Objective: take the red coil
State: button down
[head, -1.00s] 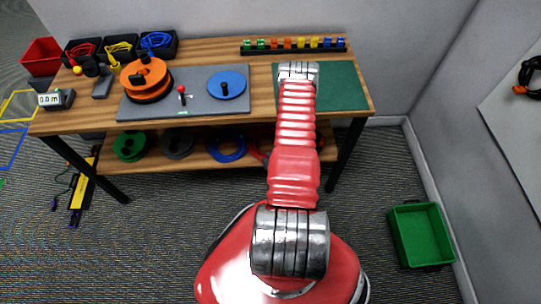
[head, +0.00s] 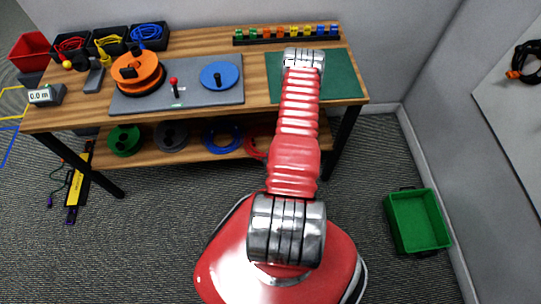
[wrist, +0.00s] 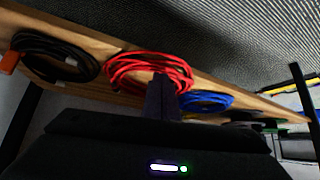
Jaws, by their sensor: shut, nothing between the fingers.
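The red coil (wrist: 128,67) lies on the lower wooden shelf in the wrist view, between a black coil and a blue coil. In the head view only its left part (head: 257,146) shows beside my arm. My gripper (wrist: 163,80) is shut and empty. Its dark fingers overlap the right part of the coil in the wrist view; whether they touch it I cannot tell. In the head view my gripper is hidden beyond my arm.
The black coil (wrist: 52,57) with an orange connector and the blue coil (wrist: 207,102) flank the red coil on the shelf (wrist: 100,43). The tabletop (head: 200,48) is above. A dark table leg (head: 344,140) stands right of the shelf. A green bin (head: 415,222) sits on the floor.

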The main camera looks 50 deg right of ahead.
jog(key=shift+r, duration=0.25)
jog(key=s+a, duration=0.5)
jog(key=s, duration=0.5)
jog(key=shift+s+a+r, duration=0.2)
jog(key=shift+s+a, duration=0.1)
jog(key=shift+a, duration=0.1)
